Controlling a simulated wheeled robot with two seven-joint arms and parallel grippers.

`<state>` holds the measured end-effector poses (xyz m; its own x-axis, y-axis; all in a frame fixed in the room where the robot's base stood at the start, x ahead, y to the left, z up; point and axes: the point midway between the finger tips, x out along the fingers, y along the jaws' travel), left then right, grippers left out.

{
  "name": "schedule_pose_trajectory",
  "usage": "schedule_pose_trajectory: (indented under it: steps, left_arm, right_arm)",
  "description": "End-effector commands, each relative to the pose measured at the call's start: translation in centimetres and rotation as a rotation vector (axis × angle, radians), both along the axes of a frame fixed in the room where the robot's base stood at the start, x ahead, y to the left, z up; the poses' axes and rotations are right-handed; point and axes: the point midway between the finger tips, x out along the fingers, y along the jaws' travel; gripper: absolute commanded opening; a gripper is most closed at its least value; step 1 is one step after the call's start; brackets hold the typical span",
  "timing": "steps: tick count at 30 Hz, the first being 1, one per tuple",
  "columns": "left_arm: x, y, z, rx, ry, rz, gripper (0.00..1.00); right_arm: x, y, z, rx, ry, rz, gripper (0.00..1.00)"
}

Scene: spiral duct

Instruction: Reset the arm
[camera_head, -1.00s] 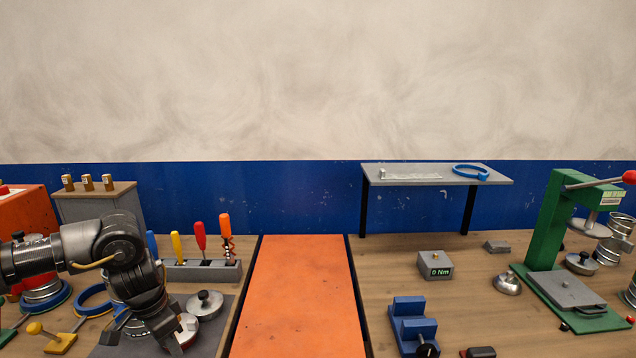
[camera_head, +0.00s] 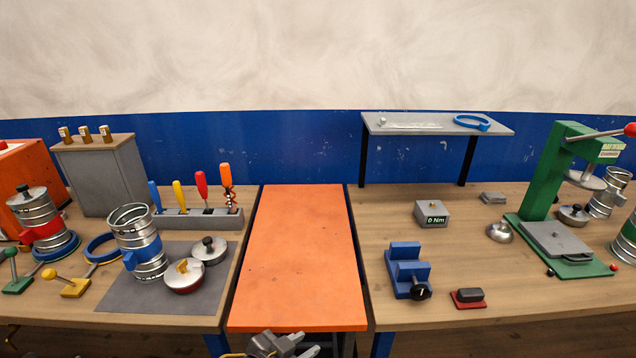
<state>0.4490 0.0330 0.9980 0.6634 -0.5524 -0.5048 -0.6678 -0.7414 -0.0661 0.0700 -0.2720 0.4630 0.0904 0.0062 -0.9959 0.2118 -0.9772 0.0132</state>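My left gripper (camera_head: 299,345) shows at the bottom edge of the head view, low in front of the orange panel and cut off by the frame. Its two fingers look apart with nothing between them. It is clear of the table and touches no object. My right gripper is out of view. On the left, a ribbed metal duct piece (camera_head: 138,245) with a blue band stands on the grey mat (camera_head: 125,292). Beside it on the mat are a red-based lid (camera_head: 184,278) and a grey lid (camera_head: 209,252).
An orange panel (camera_head: 298,260) lies between the two wooden bench tops. A tool rack (camera_head: 200,219) stands behind the mat. On the right are a blue fixture (camera_head: 407,270), a torque box (camera_head: 432,213) and a green press (camera_head: 541,185). A raised shelf (camera_head: 420,124) stands at the back.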

Motion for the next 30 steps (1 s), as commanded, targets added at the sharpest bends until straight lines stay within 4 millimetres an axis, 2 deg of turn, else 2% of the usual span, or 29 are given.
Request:
schedule_pose_trajectory:
  steps: [3,6,9,15,21,24,30]
  left_arm:
    - [-2.8,5.2,-3.1,0.039,0.131,0.199,0.29]
    - [-5.8,9.6,-5.7,0.096,0.25,0.326,0.29]
    - [-9.0,13.0,-7.7,0.15,0.361,0.412,0.29]
    - [-14.9,17.9,-10.3,0.234,0.538,0.516,0.29]
    - [-20.7,21.3,-11.7,0.297,0.692,0.583,0.29]
    - [-19.6,21.1,-15.0,0.302,0.699,0.575,0.29]
    - [-18.7,20.9,-21.6,0.313,0.721,0.569,0.29]
  right_arm:
    - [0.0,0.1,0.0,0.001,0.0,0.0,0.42]
    - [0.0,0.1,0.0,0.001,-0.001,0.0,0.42]
    - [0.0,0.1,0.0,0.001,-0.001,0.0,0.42]
    - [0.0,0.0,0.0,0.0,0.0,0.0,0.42]
    - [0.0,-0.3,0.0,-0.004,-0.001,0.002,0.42]
    - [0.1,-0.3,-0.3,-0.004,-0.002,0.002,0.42]
    - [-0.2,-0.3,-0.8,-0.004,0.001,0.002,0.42]
